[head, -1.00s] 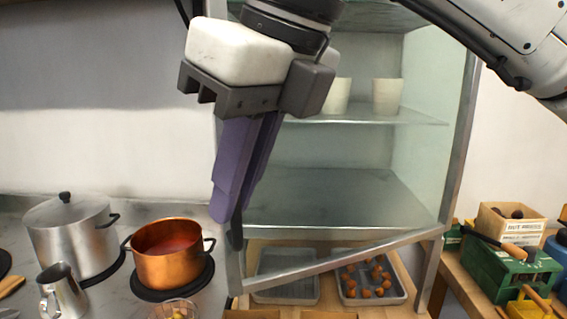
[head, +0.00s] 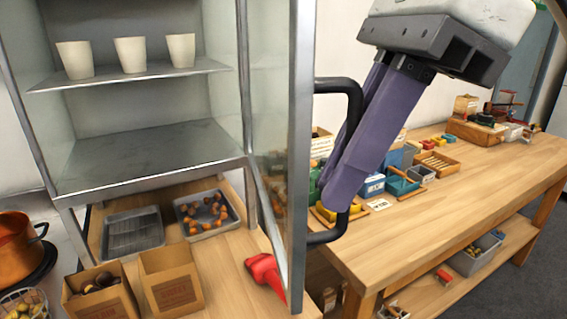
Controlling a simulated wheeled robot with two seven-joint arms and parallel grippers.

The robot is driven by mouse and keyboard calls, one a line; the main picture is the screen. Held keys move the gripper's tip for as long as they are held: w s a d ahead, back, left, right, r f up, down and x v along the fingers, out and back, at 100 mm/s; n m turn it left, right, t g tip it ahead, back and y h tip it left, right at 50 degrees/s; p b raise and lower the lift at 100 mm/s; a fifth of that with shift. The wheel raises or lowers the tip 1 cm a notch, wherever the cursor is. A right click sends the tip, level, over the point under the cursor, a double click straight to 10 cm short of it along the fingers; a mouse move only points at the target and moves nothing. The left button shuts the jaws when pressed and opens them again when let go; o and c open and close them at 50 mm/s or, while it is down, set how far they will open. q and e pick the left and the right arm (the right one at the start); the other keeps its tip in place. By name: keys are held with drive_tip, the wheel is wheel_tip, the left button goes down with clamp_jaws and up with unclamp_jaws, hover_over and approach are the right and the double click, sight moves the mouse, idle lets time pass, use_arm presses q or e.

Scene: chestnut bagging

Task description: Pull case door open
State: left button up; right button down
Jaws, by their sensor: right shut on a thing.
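The glass case (head: 150,178) stands at the left with its front open. Its metal-framed glass door (head: 301,150) is swung out to the right and seen almost edge-on. A black bar handle (head: 357,95) sits on the door's outer side. My right gripper (head: 338,198) comes down from the upper right with its purple fingers shut on the handle, hiding the handle's middle. My left gripper is not in view.
White cups (head: 131,55) stand on the case's upper shelf. Below are an empty tray (head: 132,232), a tray of chestnuts (head: 207,212), paper bags (head: 170,281) and a red object (head: 265,272) by the door's lower edge. A wooden table (head: 460,190) with boxes is at right.

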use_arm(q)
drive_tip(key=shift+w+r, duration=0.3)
use_arm(e)
drive_tip(key=shift+n+g, duration=0.3)
drive_tip(key=shift+n, duration=0.4)
drive_tip(key=d, duration=0.1)
drive_tip(key=w+d, duration=0.1)
drive_tip(key=d, duration=0.3)
drive_tip(key=shift+w+d, duration=0.25)
drive_tip(key=shift+w, duration=0.1)
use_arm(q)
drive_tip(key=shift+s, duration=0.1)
use_arm(e)
drive_tip(key=c, duration=2.1)
unclamp_jaws()
use_arm(q)
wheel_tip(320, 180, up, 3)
drive_tip(key=p, duration=0.3)
use_arm(e)
drive_tip(key=v, duration=1)
drive_tip(key=shift+r, duration=0.15)
